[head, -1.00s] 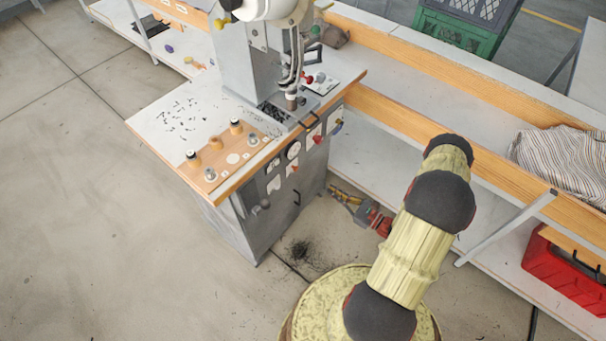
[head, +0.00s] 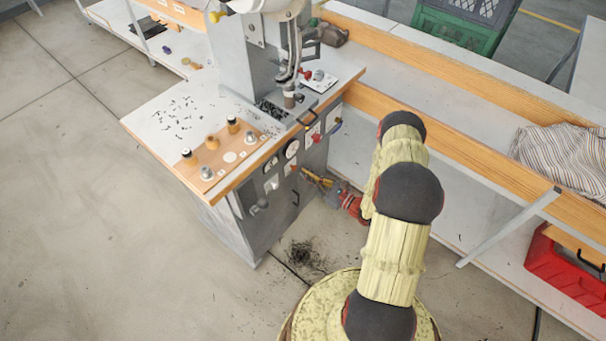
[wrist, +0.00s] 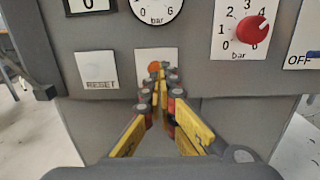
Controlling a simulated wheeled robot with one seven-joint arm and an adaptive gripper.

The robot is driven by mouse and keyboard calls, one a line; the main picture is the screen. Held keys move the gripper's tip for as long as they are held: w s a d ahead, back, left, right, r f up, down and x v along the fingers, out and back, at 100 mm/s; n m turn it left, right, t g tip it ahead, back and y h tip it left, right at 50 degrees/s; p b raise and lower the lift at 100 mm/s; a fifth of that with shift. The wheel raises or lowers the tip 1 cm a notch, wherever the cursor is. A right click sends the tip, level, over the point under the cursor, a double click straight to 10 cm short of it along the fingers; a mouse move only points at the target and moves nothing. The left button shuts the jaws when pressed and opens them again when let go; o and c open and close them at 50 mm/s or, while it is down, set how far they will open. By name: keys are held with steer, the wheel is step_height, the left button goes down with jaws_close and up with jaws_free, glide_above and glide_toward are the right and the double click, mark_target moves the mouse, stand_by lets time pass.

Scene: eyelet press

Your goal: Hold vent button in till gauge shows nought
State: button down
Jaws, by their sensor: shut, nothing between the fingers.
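The orange vent button (wrist: 153,67) sits on a white plate below the gauge in the wrist view, partly hidden behind my fingertips. My gripper (wrist: 161,72) is shut and empty, its yellow fingers pointing at the button. I cannot tell whether the tips touch it or whether it is pushed in. The round white gauge (wrist: 157,8) is cut off by the top edge; its 0, 6 and "bar" show, but I cannot read its needle. The gauge also shows in the head view (head: 292,149), too small to read. There my gripper (head: 304,170) is close to the press front.
Around the button are a plate marked RESET (wrist: 97,70), a counter (wrist: 91,5), a red regulator knob (wrist: 250,30) and an OFF-marked switch plate (wrist: 305,45). The bench top (head: 165,115) juts out above the panel. A wooden rail (head: 440,125) runs right of my arm.

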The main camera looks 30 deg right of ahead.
steer(key=shift+x, duration=1)
steer(key=shift+b+x, duration=0.3)
steer(key=shift+x, duration=0.9)
steer(key=shift+w+d+r, duration=0.1)
steer(key=shift+w+r, duration=0.15)
steer(key=shift+r, duration=0.15)
stand_by(1.1)
steer(key=p, duration=0.2)
glide_toward(292, 163)
steer(key=f+v, duration=0.1)
steer(key=v, duration=0.6)
steer(key=shift+s, duration=0.2)
